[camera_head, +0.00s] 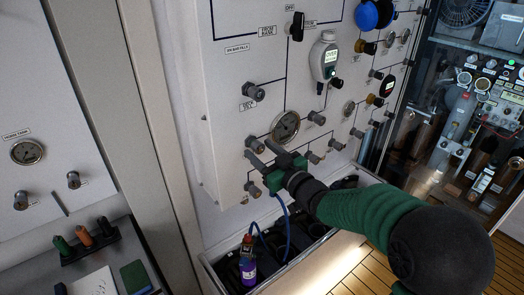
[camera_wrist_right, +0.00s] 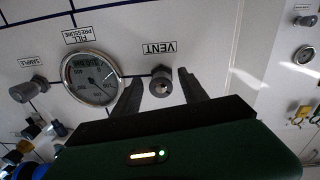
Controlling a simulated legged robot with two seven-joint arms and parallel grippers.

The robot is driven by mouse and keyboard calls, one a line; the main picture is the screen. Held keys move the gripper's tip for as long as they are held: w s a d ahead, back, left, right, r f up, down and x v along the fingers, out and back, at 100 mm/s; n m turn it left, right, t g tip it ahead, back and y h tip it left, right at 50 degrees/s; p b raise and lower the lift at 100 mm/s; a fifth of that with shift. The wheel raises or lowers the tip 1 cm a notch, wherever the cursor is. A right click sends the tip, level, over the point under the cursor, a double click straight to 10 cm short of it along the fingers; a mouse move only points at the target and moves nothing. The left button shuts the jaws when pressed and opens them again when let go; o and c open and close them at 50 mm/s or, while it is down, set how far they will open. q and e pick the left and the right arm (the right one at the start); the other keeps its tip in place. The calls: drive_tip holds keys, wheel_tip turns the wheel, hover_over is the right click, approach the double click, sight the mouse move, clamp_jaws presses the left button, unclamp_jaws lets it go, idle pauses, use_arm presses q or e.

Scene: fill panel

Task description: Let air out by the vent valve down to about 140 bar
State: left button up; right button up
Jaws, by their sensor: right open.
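The vent valve knob (camera_wrist_right: 161,82), dark with a metal centre, sits under the VENT label in the right wrist view, which is upside down. My right gripper (camera_wrist_right: 161,90) is open, with one finger on each side of the knob; I cannot tell whether they touch it. In the head view the gripper (camera_head: 261,153) is at the panel beside the vent knob (camera_head: 254,145), below left of the fill pressure gauge. The round fill pressure gauge (camera_wrist_right: 90,78) also shows in the head view (camera_head: 286,127); its reading is too small to tell. My left gripper is not in view.
The sample knob (camera_wrist_right: 28,90) lies beyond the gauge. Several other knobs crowd the panel (camera_head: 235,95). A handheld meter (camera_head: 325,62) hangs above. Below, a trough (camera_head: 215,272) holds a purple bottle (camera_head: 248,271) with a blue hose (camera_head: 288,225).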

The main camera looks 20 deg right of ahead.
clamp_jaws()
drive_tip(key=b, duration=0.1)
drive_tip(key=n+b, duration=0.1)
drive_tip(key=shift+f+n+b, duration=0.25)
drive_tip(key=shift+n+b, duration=0.05)
drive_tip(key=shift+b, duration=0.05)
drive_tip(key=shift+r, duration=0.25)
unclamp_jaws()
drive_tip(key=v, duration=1.7)
drive_tip(key=shift+b, duration=0.45)
drive_tip(key=shift+w+d, duration=0.1)
